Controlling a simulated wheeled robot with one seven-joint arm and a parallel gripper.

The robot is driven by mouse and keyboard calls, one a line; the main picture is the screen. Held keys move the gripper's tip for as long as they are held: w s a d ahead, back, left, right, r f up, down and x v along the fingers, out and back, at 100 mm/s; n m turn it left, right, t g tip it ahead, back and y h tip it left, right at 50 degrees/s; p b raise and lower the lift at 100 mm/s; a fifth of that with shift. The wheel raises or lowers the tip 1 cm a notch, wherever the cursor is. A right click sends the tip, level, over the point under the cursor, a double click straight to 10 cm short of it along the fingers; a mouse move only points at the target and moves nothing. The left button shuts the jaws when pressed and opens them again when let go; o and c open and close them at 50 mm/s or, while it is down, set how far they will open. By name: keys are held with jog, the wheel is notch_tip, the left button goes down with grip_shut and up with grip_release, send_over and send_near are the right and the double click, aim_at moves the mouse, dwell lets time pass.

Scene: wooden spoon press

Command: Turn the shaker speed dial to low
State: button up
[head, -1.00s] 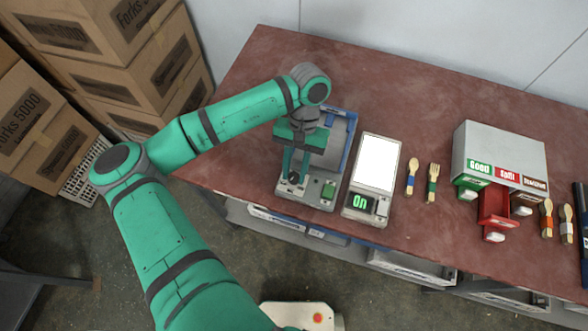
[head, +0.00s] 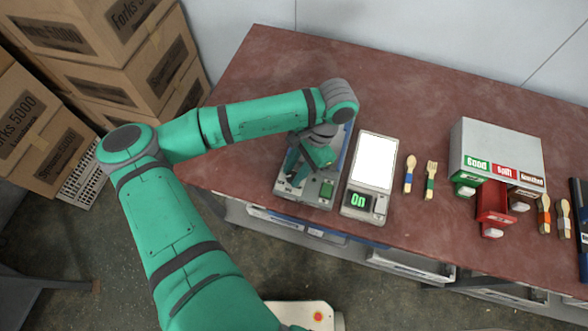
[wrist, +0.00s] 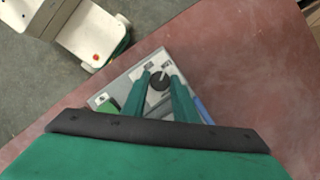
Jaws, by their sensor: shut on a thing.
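The shaker (head: 314,193) is a grey unit with a blue tray part at the left of the table. Its speed dial (wrist: 159,78) is a dark round knob on the front panel, seen in the wrist view with small labels around it. My gripper (wrist: 161,75) reaches down over the panel, with its two green fingers shut on the dial, one on each side. In the head view my gripper (head: 294,174) is tilted over the panel's left part and hides the dial. A green switch (head: 326,190) sits on the right of the panel. The dial's setting is too small to read.
A scale (head: 371,170) showing "On" stands close to the shaker's right. A wooden spoon (head: 410,172) and a fork (head: 431,178) lie beyond it. A grey sorting box (head: 497,150) with labelled bins is farther right. The table's back left is clear.

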jog(key=shift+d+m, duration=0.1)
jog(key=shift+m, duration=0.2)
jog(key=o, duration=1)
jog(key=v, duration=1)
jog(key=shift+d+r, duration=0.2)
jog(key=shift+r, duration=0.2)
